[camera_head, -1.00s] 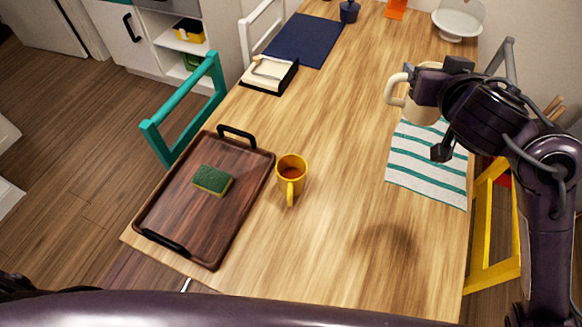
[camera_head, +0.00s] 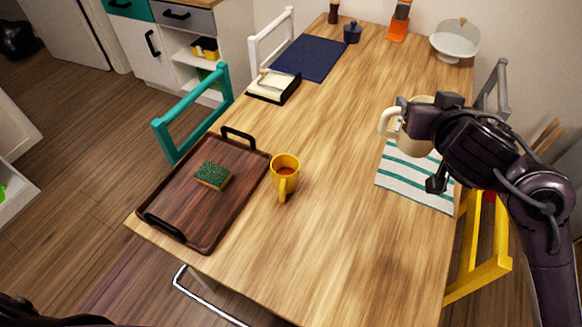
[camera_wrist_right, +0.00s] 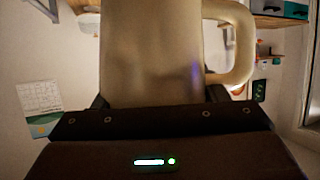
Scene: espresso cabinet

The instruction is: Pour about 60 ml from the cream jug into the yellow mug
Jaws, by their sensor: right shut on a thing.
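The cream jug (camera_head: 415,139) is held by my right gripper (camera_head: 408,124) above the striped cloth at the table's right side. It looks upright, its handle pointing left in the head view. The jug (camera_wrist_right: 150,50) fills the middle of the right wrist view, its handle on the right; its top is cut off there. The yellow mug (camera_head: 285,168) stands upright on the table beside the tray, its handle towards me. Something reddish-brown shows inside it. The mug is well to the left of the jug, apart from it. My left gripper is not in view.
A dark wooden tray (camera_head: 178,212) with a green sponge (camera_head: 213,175) lies left of the mug. The striped cloth (camera_head: 412,182) lies under the jug. A napkin holder (camera_head: 273,88), a blue mat (camera_head: 309,58) and a white cake stand (camera_head: 455,42) are farther back. Wood between mug and cloth is clear.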

